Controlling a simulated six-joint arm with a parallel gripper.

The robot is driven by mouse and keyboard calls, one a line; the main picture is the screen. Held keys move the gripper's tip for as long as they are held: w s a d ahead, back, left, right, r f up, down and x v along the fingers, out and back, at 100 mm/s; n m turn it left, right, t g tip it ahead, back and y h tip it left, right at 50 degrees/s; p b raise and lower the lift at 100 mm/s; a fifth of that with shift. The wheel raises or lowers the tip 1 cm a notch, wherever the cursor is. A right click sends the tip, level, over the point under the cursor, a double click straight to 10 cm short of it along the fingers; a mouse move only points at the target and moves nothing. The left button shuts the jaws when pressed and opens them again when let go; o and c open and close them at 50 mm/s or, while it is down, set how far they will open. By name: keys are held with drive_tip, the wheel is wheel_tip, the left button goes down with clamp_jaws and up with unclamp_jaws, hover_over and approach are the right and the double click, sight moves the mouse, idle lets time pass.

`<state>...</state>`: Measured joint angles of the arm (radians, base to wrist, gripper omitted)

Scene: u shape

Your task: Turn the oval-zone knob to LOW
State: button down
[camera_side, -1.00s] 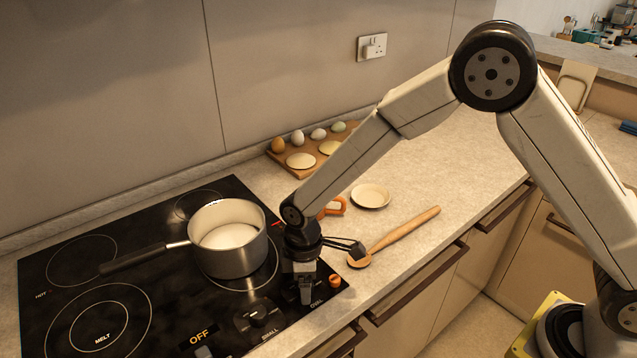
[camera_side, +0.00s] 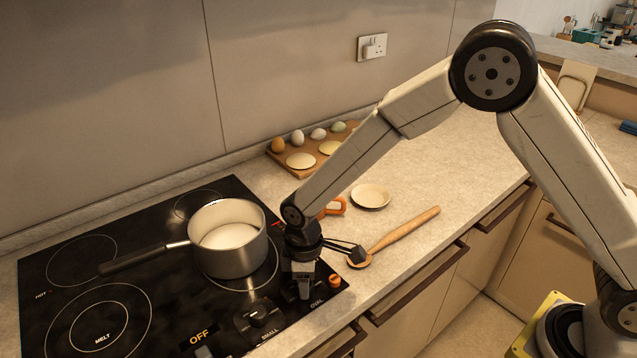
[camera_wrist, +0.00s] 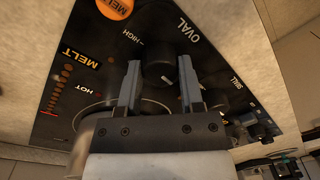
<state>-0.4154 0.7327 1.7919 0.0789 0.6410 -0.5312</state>
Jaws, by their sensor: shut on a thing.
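The oval-zone knob (camera_wrist: 158,66) is round and black, beside the white OVAL label (camera_wrist: 181,40) and a HIGH mark on the black hob panel. A pale pointer line shows on the side of the knob nearer my gripper. My gripper (camera_wrist: 158,70) has one finger on each side of the knob and is shut on it. In the side view my gripper (camera_side: 304,289) points down at the hob's front right corner, and it hides the knob there. The OVAL label (camera_side: 317,303) shows just beside it. A LOW mark cannot be made out.
A steel pot (camera_side: 232,245) with pale contents stands close left of my gripper. The small-zone knob (camera_side: 258,314) is to the left along the panel. An orange round piece (camera_side: 335,281) sits at the hob's right edge. A wooden spoon (camera_side: 405,235) lies on the counter.

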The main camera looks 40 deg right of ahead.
drive_tip(key=m, duration=0.5)
drive_tip(key=shift+d+m, duration=0.1)
drive_tip(key=shift+m, duration=0.3)
drive_tip(key=m, duration=0.5)
drive_tip(key=shift+c, duration=1.2)
unclamp_jaws()
drive_tip(key=shift+r, duration=0.1)
drive_tip(key=shift+d+r, duration=0.2)
drive_tip(key=shift+r, duration=3.6)
